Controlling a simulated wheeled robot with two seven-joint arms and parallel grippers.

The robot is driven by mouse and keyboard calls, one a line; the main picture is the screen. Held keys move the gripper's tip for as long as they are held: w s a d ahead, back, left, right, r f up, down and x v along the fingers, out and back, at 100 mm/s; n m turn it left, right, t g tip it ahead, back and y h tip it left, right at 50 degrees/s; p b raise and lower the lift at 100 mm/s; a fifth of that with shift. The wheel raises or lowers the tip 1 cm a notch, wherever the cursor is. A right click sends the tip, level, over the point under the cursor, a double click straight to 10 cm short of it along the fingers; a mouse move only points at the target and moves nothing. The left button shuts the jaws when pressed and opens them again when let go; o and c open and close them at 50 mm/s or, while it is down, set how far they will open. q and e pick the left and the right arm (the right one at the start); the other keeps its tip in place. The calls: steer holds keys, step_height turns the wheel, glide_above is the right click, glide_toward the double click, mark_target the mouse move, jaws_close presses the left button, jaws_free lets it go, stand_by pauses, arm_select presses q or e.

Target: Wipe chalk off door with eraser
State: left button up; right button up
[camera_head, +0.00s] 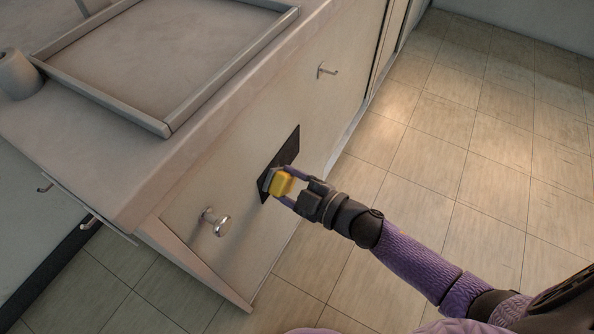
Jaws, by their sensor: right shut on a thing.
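My right gripper (287,189) reaches in from the lower right and is shut on a yellow eraser (283,183). The gripper and eraser hide part of the panel's lower end. No separate chalk marks can be made out at this size. My left gripper is not in view.
A round metal knob (216,222) sticks out of the door to the left of the eraser, and a hook-shaped handle (327,70) sits higher up. A rimmed tray (168,129) is on the countertop. The tiled floor (440,165) at right is clear.

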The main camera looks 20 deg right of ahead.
steer(key=shift+s+a+r, duration=0.1)
steer(key=shift+s+a, duration=0.5)
steer(key=shift+a, duration=0.25)
steer(key=shift+d+f+p+v, duration=0.2)
steer(key=shift+p+v, duration=0.25)
steer(key=shift+v, duration=0.95)
steer(key=shift+d+f+p+v, duration=0.15)
steer(key=shift+p+v, duration=0.3)
steer(key=shift+v, duration=0.9)
steer(key=shift+d, duration=0.15)
steer(key=v, duration=0.3)
steer(key=shift+d+f, duration=0.1)
steer(key=shift+f, duration=0.15)
